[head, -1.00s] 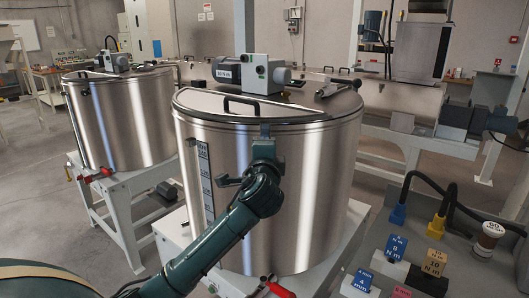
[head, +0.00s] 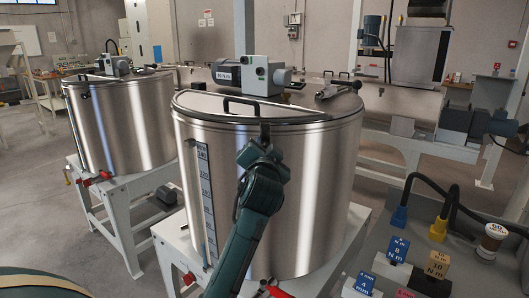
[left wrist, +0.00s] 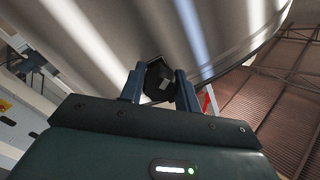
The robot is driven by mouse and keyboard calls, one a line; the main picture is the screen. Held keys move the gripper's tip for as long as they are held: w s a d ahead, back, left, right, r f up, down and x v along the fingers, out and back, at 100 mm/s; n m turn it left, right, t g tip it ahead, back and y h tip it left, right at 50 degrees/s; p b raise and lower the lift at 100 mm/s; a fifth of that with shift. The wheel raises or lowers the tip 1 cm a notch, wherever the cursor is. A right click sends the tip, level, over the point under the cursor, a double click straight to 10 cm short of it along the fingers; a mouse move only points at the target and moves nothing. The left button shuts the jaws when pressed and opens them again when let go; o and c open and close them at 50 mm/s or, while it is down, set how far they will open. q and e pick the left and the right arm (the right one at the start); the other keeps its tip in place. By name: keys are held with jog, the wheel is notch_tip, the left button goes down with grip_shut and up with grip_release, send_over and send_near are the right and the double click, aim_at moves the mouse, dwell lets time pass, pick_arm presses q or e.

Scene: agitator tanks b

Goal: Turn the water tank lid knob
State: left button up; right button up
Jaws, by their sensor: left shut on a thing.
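The water tank (head: 320,180) is a large polished steel drum in the middle of the head view. Its round lid (head: 215,103) has a black handle (head: 240,100) at the front. A dark, faceted lid knob (left wrist: 158,82) sits between my left gripper's (left wrist: 159,76) two fingers in the left wrist view. The gripper is shut on the knob. In the head view my left gripper (head: 264,140) is at the front of the tank, just under the lid rim, and my wrist hides most of the knob. My right gripper is in neither view.
A grey motor unit (head: 240,75) stands on the lid, with a level gauge (head: 206,195) on the tank's side. A second steel tank (head: 120,125) is at left. A grey bench (head: 470,270) with labelled blocks and black cables is at lower right.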

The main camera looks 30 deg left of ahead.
pick_arm(q)
jog(key=shift+n, duration=0.7)
jog(key=o, duration=1)
jog(key=shift+c, duration=0.2)
